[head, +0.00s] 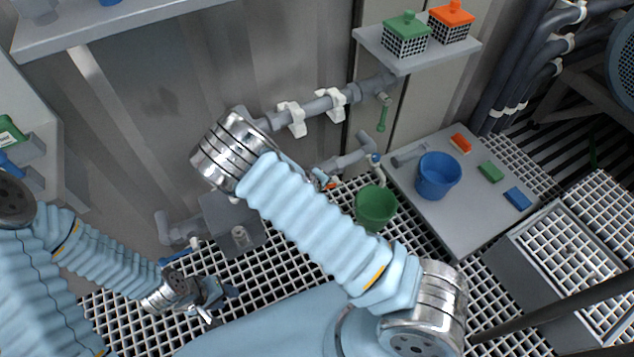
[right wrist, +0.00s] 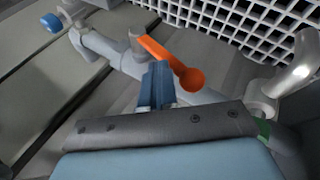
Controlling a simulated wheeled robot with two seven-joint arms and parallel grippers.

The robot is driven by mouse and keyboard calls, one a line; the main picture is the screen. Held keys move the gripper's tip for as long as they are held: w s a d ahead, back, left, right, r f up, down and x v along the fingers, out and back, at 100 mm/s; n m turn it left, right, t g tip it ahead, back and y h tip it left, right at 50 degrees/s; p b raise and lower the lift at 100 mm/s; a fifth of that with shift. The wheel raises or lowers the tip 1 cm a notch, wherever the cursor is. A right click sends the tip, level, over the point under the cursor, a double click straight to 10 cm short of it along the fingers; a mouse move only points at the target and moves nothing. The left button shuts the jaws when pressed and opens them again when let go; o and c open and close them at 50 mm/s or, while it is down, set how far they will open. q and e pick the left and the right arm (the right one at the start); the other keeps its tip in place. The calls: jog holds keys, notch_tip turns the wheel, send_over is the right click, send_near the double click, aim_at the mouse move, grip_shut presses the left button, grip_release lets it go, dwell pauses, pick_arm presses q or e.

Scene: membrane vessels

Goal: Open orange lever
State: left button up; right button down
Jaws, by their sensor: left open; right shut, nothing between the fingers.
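The orange lever (right wrist: 165,58) shows in the right wrist view, a flat arm with a round knob at its lower right end, mounted by a grey pipe (right wrist: 110,50). My right gripper (right wrist: 158,75) is shut and empty, its blue fingers close beside the lever's left side; I cannot tell whether they touch. In the head view a small orange piece (head: 331,185), likely the lever, shows beside the pipe, mostly behind my right arm, and the right gripper is largely hidden there. My left gripper (head: 217,299) is open and empty, low over the grating at lower left.
A green lever (head: 383,116) hangs from the upper pipe (head: 325,106). A green bucket (head: 376,205) stands right of my right arm. A blue bucket (head: 437,178) and coloured blocks stand on a grey platform (head: 455,225). A shelf (head: 395,57) with lidded baskets overhangs the wall.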

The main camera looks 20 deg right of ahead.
jog(key=shift+s+a+f+b, duration=0.1)
jog(key=shift+a+f+b, duration=0.3)
jog(key=shift+f, duration=0.2)
jog(key=shift+a+f+b, duration=0.3)
jog(key=shift+f+b, duration=0.05)
jog(key=shift+f, duration=0.25)
jog(key=shift+s+a+f, duration=0.1)
jog(key=shift+a+f, duration=0.05)
jog(key=shift+f, duration=0.1)
